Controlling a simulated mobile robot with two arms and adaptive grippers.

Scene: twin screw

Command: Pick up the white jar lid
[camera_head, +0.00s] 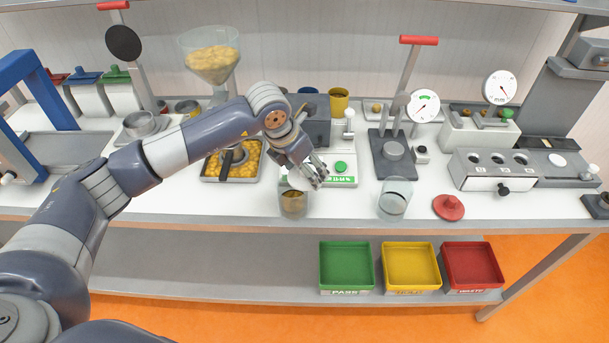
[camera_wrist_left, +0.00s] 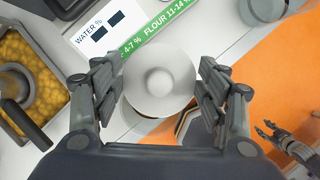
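The white jar lid (camera_wrist_left: 158,82) is a round disc with a knob in its middle. In the left wrist view it lies between the fingers of my left gripper (camera_wrist_left: 160,85), with a gap on each side. My left gripper is open. In the head view my left gripper (camera_head: 315,172) is low over the front of the bench, beside the top of a glass jar (camera_head: 293,204) with brown contents. The lid is mostly hidden there by the gripper. My right gripper (camera_wrist_left: 266,129) shows at the right of the left wrist view, empty, its fingers apart.
A pan of yellow pieces (camera_head: 240,172) is to the left. A second glass jar (camera_head: 394,198) and a red lid (camera_head: 448,207) are to the right. The bench's front edge is close.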

